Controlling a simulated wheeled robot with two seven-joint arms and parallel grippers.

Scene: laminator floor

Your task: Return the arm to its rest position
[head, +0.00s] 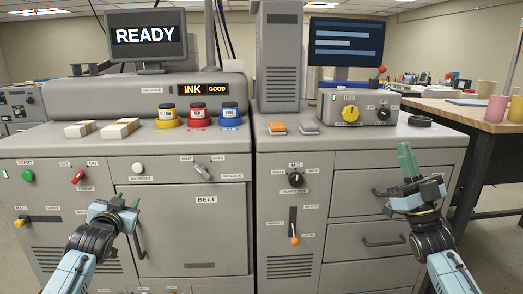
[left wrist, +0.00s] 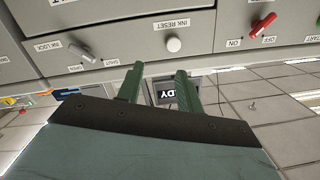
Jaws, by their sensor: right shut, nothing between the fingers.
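My left gripper (head: 126,203) is low at the left in the head view, in front of the machine's BELT door. In the left wrist view its two green fingers (left wrist: 160,90) stand apart with nothing between them, so it is open. My right gripper (head: 407,160) is at the right in the head view, in front of the drawers, with its green fingers pointing up and together. It is shut and holds nothing.
The grey machine (head: 60,150) fills the space ahead, with a green start button (head: 28,175), a red power switch (head: 77,176) and an orange-tipped lever (head: 294,240). Ink bottles (head: 198,115) stand on top. A wooden table (head: 465,112) is at the right.

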